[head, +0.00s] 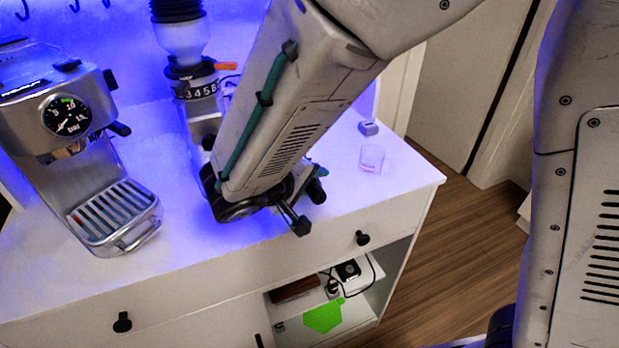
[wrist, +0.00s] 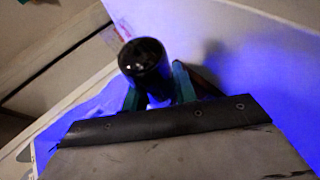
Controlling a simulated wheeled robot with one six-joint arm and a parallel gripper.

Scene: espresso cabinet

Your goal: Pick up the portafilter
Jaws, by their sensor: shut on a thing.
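My gripper (head: 308,200) is low over the right part of the white counter, shut on the portafilter. In the wrist view its two teal fingers (wrist: 158,92) stand either side of the portafilter's dark, glossy rounded handle (wrist: 143,58). In the head view only a small dark piece of the portafilter (head: 317,190) shows by the fingers. My arm and gripper hide the rest, so I cannot tell whether it touches the counter.
The espresso machine (head: 65,115) stands at the left and the grinder (head: 195,90) behind my arm. A small clear glass (head: 371,158) and a small grey block (head: 368,128) are on the right. An open shelf below holds a green item (head: 324,316).

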